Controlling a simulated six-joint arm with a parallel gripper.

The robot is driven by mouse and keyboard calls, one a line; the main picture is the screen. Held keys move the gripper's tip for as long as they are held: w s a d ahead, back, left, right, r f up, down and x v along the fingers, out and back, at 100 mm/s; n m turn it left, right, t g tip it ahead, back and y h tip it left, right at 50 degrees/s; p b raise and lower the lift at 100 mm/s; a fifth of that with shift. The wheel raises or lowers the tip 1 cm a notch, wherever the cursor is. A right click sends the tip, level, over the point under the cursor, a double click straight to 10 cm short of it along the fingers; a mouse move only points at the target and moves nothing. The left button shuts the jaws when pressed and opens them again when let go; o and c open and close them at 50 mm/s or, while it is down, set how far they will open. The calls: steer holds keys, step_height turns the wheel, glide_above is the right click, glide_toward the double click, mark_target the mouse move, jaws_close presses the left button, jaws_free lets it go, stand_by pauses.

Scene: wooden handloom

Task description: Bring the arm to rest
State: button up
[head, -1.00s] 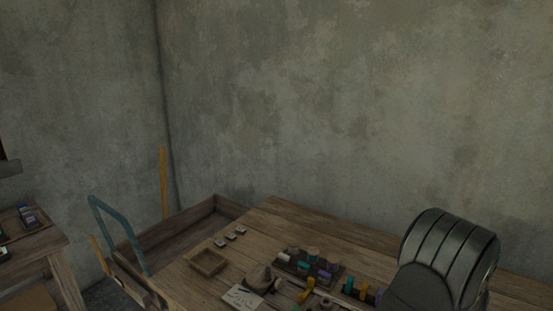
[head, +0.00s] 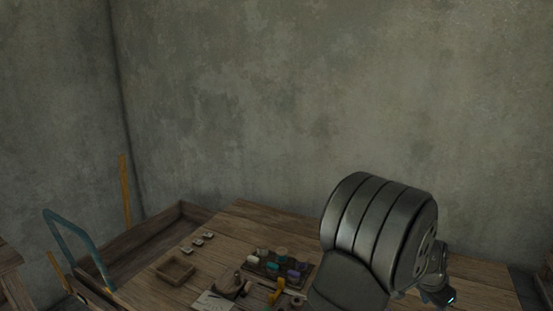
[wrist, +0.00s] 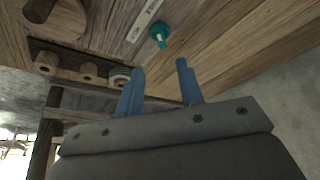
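My gripper (wrist: 160,88) shows in the wrist view with its two blue fingers apart and nothing between them. Past the fingertips is a wooden table surface (wrist: 215,45). A small teal object (wrist: 159,34) lies beyond the fingers, apart from them. In the head view my arm covers the right part of the table (head: 225,222), and the gripper's fingers cannot be made out there.
A teal handle (head: 75,245) stands at the left. Bare wall rises behind.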

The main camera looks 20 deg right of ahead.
steer(key=v, duration=0.5)
steer(key=x, duration=1.7)
steer(key=shift+f, duration=0.1)
steer(key=shift+s+n+t, duration=0.25)
steer(key=shift+n+t, duration=0.25)
steer(key=shift+n, duration=0.9)
steer(key=shift+s+d+n+t+y, duration=0.1)
steer(key=shift+s+n+t+y, duration=0.15)
steer(key=shift+n, duration=0.65)
steer(key=shift+d+n+t+y, duration=0.15)
steer(key=shift+n+t, duration=0.2)
steer(key=shift+n, duration=0.55)
steer(key=shift+v, duration=2.3)
steer(key=shift+a, duration=0.1)
